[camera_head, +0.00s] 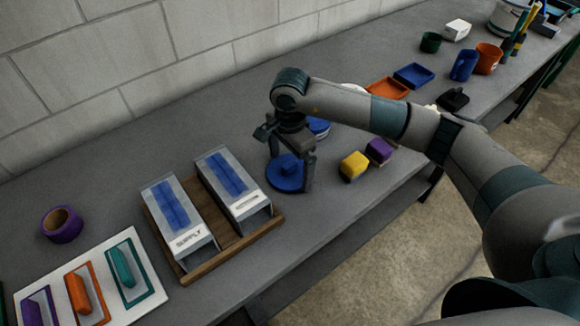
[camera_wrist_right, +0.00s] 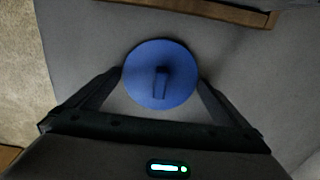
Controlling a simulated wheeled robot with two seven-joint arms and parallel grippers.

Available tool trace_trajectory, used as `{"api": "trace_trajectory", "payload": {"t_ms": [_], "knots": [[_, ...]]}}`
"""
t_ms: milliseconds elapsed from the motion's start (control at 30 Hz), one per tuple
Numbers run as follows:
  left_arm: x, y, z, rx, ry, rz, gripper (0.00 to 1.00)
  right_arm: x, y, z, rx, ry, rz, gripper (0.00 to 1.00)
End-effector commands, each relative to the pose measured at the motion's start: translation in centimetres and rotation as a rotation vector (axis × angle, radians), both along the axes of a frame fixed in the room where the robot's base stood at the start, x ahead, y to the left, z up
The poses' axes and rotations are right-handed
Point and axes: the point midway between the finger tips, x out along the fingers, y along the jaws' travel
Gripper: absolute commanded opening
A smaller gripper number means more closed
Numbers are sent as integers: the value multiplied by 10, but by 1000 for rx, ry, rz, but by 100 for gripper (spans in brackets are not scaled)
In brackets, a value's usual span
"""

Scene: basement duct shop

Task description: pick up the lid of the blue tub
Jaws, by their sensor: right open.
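The blue lid (camera_head: 286,178) is a flat round disc lying on the grey bench. In the right wrist view the lid (camera_wrist_right: 150,72) shows a small upright grip at its middle. My right gripper (camera_head: 291,175) points down over the lid, its fingers apart and nothing held. In the wrist view the right gripper's fingers (camera_wrist_right: 160,84) stand on either side of the lid, near its edges. A blue and white round thing (camera_head: 318,127), probably the tub, sits just behind the gripper, mostly hidden by my right arm. My left gripper is not in view.
A wooden tray (camera_head: 227,250) with two clear-topped boxes stands left of the lid. A yellow block (camera_head: 353,166) and a purple block (camera_head: 379,151) lie to its right. Bins, cups and a bucket stand farther right. A wall runs behind the bench.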

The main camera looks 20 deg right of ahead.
Motion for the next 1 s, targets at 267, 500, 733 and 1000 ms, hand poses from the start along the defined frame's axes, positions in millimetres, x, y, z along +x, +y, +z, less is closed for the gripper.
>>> {"api": "trace_trajectory", "payload": {"t_ms": [267, 500, 733, 1000], "knots": [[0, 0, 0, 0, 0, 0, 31, 0, 0, 0, 0, -1, 0, 100], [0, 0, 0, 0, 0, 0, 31, 0, 0, 0, 0, -1, 0, 81], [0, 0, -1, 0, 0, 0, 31, 0, 0, 0, 0, -1, 0, 73], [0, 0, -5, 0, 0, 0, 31, 1, 0, 5, 0, -2, 0, 73]]}}
